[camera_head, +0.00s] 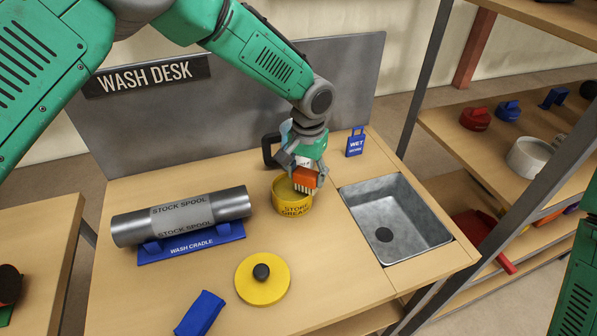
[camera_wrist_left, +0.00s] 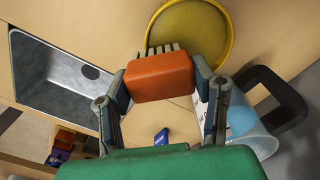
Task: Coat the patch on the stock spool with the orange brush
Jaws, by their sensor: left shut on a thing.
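The stock spool (camera_head: 181,216) is a grey metal cylinder lying on the blue wash cradle (camera_head: 192,247) at the left of the desk. A lighter band, the patch (camera_head: 183,213), wraps its middle between the printed labels. My left gripper (camera_head: 306,177) is shut on the orange brush (camera_head: 304,178) at the yellow store grease tub (camera_head: 292,204). The brush's pale bristles point down at the tub's right rim; I cannot tell whether they touch grease. In the left wrist view the orange brush (camera_wrist_left: 159,77) sits between both fingers, with the yellow tub (camera_wrist_left: 188,32) just beyond. My right gripper is not visible.
A yellow lid (camera_head: 262,279) with a black knob and a blue block (camera_head: 200,313) lie at the front. A metal sink (camera_head: 395,218) is right of the tub. A dark-handled jug (camera_head: 272,150) and a blue WET sign (camera_head: 355,142) stand behind. Shelving (camera_head: 500,150) is at right.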

